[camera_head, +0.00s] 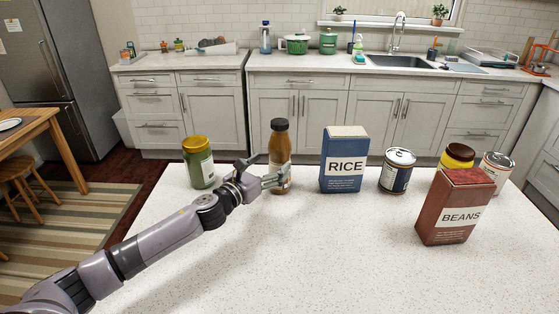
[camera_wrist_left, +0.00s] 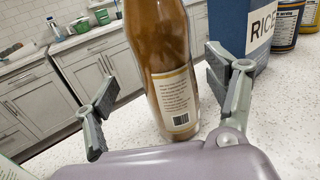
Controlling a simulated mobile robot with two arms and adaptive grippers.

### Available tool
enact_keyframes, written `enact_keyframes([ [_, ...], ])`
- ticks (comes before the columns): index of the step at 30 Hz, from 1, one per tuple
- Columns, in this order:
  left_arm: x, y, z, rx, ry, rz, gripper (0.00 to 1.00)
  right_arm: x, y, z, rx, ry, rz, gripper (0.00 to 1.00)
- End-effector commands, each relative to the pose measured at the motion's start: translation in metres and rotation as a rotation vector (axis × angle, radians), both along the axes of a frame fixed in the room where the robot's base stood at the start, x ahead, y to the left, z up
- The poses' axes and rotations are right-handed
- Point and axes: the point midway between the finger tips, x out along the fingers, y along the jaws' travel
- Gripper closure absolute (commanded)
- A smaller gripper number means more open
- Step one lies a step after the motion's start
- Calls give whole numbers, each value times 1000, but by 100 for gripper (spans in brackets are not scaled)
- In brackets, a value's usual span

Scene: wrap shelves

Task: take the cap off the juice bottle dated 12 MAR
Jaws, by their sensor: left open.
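A brown juice bottle (camera_head: 280,150) with a dark cap (camera_head: 279,124) stands upright on the white counter. My left gripper (camera_head: 276,177) is open at the lower part of this bottle. In the left wrist view, the bottle (camera_wrist_left: 160,60) rises between the two spread fingers of the left gripper (camera_wrist_left: 165,105), with gaps on both sides. Its label (camera_wrist_left: 175,100) shows small text and a barcode; I can read no date on it. The cap is outside the wrist view. My right gripper is not in view.
A green jar with a yellow lid (camera_head: 198,165) stands left of the bottle. A blue RICE box (camera_head: 343,160) stands close on the right. Further right are cans (camera_head: 397,172), a yellow jar (camera_head: 456,157) and a red BEANS box (camera_head: 455,208). The front counter (camera_head: 310,260) is clear.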

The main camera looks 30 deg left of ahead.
Motion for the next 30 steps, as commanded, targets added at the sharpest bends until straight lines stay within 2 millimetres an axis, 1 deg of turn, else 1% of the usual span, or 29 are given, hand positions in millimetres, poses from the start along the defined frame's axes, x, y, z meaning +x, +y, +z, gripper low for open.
enact_keyframes([
  [1,8,-4,5,-4,-2,-1,22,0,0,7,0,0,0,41],
  [3,19,-8,6,-5,-2,0,22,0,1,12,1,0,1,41],
  [7,34,-10,3,-2,-1,0,22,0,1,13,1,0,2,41],
  [11,40,-11,2,-1,0,0,22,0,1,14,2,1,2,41],
  [17,40,-11,1,0,0,-1,22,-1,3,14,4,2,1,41],
  [20,40,-11,1,0,0,-1,27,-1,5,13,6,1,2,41],
  [30,40,-11,1,0,0,0,50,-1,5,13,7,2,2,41],
])
